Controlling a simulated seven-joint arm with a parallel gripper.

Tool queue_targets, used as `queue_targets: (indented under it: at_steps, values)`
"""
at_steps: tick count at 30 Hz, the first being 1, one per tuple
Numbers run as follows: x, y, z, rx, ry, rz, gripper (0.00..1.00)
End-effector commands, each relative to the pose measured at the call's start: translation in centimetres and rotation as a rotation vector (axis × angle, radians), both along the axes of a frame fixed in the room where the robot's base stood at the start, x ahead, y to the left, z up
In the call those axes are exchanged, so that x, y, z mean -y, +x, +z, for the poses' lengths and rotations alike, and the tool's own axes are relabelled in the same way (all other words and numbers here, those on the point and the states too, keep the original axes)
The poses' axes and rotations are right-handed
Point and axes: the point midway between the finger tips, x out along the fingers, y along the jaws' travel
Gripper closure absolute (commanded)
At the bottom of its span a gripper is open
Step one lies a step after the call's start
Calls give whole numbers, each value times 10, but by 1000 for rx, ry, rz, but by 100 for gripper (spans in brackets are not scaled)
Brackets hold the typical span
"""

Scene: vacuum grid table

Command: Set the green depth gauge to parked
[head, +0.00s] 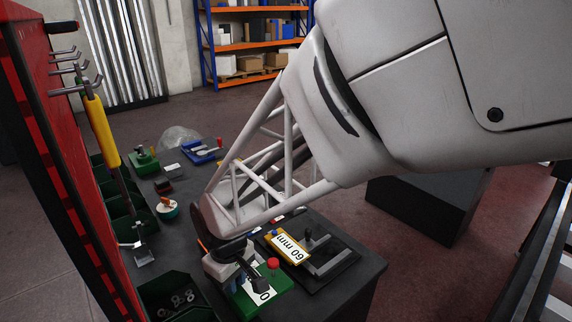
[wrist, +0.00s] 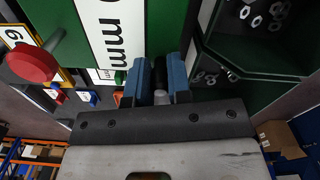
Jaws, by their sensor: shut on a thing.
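The green depth gauge (head: 278,288) lies at the front of the table in the head view. It has a white scale label with a 0 and a red knob (head: 273,263). In the wrist view its green plate, the "0 mm" label (wrist: 112,35) and the red knob (wrist: 32,65) show at the upper left. My gripper (wrist: 158,75) is at the gauge's edge, its blue fingers closed around a narrow dark part that looks like the gauge's handle. Most of that part is hidden by the fingers. In the head view my gripper (head: 232,262) is partly covered by my wrist.
A dark green bin of nuts (head: 180,300) is close on the left. More green bins line the red tool panel (head: 65,150). A blue tool (head: 202,150) lies farther back.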

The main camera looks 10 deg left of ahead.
Motion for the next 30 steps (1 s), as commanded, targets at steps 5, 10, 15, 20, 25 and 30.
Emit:
queue_targets:
  at_steps: [5, 10, 15, 20, 25, 30]
  values:
    - [1, -2, -2, -5, -4, 0, 57]
    - [1, -2, -2, -4, -3, 0, 56]
    - [1, -1, 0, -4, -2, 0, 56]
    - [0, -1, 7, -2, -1, 0, 56]
    - [0, -1, 25, -1, 0, 0, 56]
    - [1, -1, 47, -2, -2, 0, 56]
